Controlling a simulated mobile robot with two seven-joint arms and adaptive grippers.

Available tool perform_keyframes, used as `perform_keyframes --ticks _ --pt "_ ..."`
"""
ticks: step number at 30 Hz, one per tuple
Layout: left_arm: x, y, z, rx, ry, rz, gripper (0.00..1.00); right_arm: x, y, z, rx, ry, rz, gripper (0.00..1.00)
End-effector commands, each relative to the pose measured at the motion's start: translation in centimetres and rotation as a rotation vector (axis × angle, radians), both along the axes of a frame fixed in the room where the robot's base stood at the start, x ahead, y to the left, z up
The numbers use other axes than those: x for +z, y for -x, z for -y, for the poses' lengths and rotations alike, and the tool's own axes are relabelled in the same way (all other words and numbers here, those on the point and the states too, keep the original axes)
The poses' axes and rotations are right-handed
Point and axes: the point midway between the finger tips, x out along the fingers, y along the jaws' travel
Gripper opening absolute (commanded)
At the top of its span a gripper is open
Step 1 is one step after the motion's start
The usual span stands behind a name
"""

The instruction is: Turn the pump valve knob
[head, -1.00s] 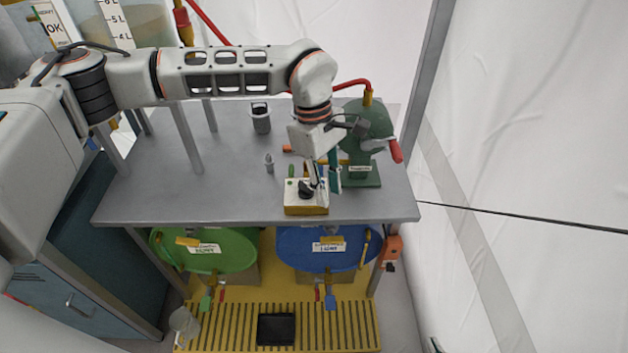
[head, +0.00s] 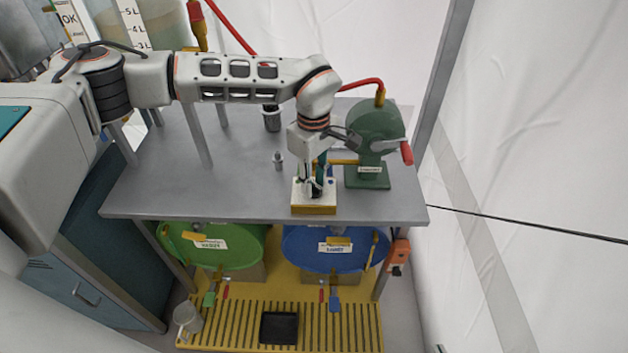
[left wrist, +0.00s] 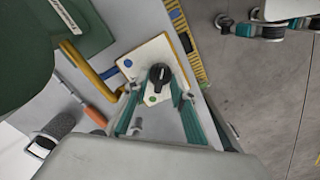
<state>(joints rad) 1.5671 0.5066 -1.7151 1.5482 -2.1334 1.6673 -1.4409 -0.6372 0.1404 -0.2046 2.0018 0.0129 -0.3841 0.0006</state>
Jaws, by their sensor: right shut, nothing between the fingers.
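The valve knob (left wrist: 159,74) is black with a pale pointer mark. It sits on a white plate (left wrist: 152,54) with blue and green dots, atop a yellow-sided box (head: 313,210) at the table's front edge. My left gripper (left wrist: 155,82) points down over the box. Its teal fingers are apart, one on each side of the knob. I cannot tell whether they touch it. In the head view the fingers partly hide the knob.
A green hand pump (head: 375,130) with a red-tipped crank stands right of the box. A yellow pipe (left wrist: 85,68) runs beside the plate. A small grey fitting (head: 278,160) and a dark cup (head: 271,120) stand on the grey table (head: 160,190). Green and blue drums sit below.

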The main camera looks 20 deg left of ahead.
Motion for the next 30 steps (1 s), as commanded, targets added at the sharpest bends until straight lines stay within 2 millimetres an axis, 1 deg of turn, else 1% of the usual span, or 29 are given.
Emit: perform_keyframes --ticks 6,7,8,9,10,22,26,30 --pt "0.0 0.0 0.0 0.000 0.000 0.001 0.25 0.0 0.0 0.0 0.000 0.001 0.001 0.00" --pt "0.0 0.0 0.0 0.000 0.000 0.001 0.22 0.0 0.0 0.0 0.000 0.001 0.001 0.00" --pt "0.0 0.0 0.0 0.000 0.001 0.001 0.15 0.0 0.0 0.0 0.000 0.001 0.001 0.00" --pt "0.0 0.0 0.0 0.000 0.001 0.001 0.04 0.0 -0.1 0.0 -0.001 0.000 0.001 0.00" --pt "0.0 0.0 0.0 0.000 0.001 0.001 0.00 0.0 -0.1 0.0 -0.001 0.000 0.001 0.00" --pt "0.1 0.0 0.1 0.028 0.001 0.001 0.00 0.5 -0.3 0.1 -0.002 0.000 0.006 0.00" --pt "0.3 0.0 0.1 0.082 0.000 0.001 0.00 0.9 -0.4 0.1 -0.004 -0.004 0.009 0.00" --pt "0.4 0.0 0.1 0.176 0.002 0.002 0.00 1.4 -0.4 0.0 -0.005 -0.011 0.007 0.00"
